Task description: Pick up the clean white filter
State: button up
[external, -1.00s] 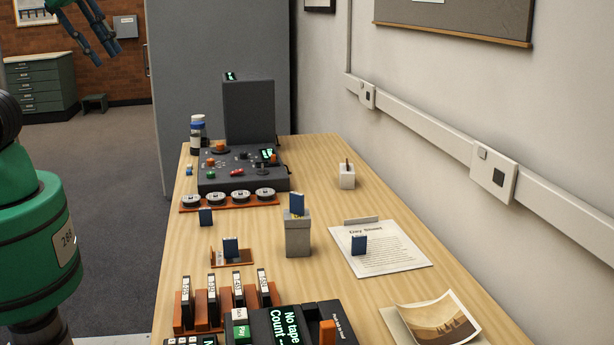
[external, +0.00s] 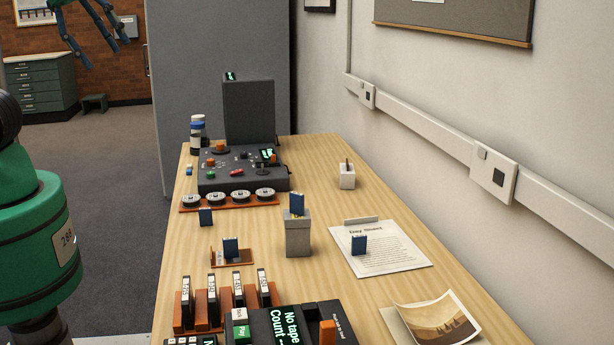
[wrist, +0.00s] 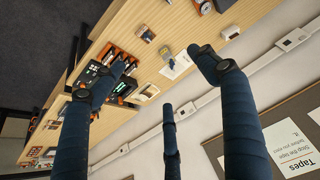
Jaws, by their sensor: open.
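I cannot make out the clean white filter for certain in either view. Small pale discs (external: 228,197) sit in a row on a reddish-brown rack (external: 187,208) before the dark console, too small to identify. Small blue packets stand apart on the table: one in the grey box (external: 297,203), one on a wooden holder (external: 231,247), one on the paper sheet (external: 359,243), one near the rack (external: 205,216). My gripper (external: 102,50) is high at the upper left, away from the table. In the wrist view, my gripper (wrist: 164,72) has its three dark fingers spread, with nothing between them.
The wooden table (external: 330,285) runs along the wall. The dark console (external: 240,172) with a tall block (external: 250,112) stands at its far end. A white pen cube (external: 347,180), slotted rack (external: 200,318), black device (external: 262,325) and photo (external: 433,322) also stand or lie there.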

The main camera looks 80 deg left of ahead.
jog(key=w+a+r+m+g+y+p, duration=0.1)
jog(key=w+a+r+m+p, duration=0.15)
jog(key=w, duration=0.75)
jog(key=w+a+r+m+p, duration=0.1)
jog(key=w+a+m, duration=0.15)
jog(key=w, duration=0.65)
jog(key=w+a+r+m+g+y+p, duration=0.1)
jog(key=w+a+r+m+p, duration=0.15)
jog(key=w, duration=0.75)
jog(key=w+a+f+m+g+y+p, duration=0.15)
jog(key=w+a+f, duration=0.25)
jog(key=w, duration=0.4)
jog(key=w+a+f+m+t+h+p, duration=0.1)
jog(key=w+a+f+m, duration=0.3)
jog(key=w, duration=0.5)
jog(key=w+a+f+m+p, duration=0.1)
jog(key=w+f, duration=0.4)
jog(key=f, duration=0.5)
jog(key=w+a+f+m+g+y+p, duration=0.1)
jog(key=w+a+f+m, duration=0.3)
jog(key=f, duration=0.6)
jog(key=w+a+f+m+g+y+p, duration=0.1)
jog(key=w+a+f, duration=0.4)
jog(key=f, duration=0.6)
jog(key=shift+w+a+m+p, duration=0.25)
jog(key=shift+w+m+p, duration=0.45)
jog(key=shift+w+p, duration=0.45)
jog(key=shift+s+f, duration=0.15)
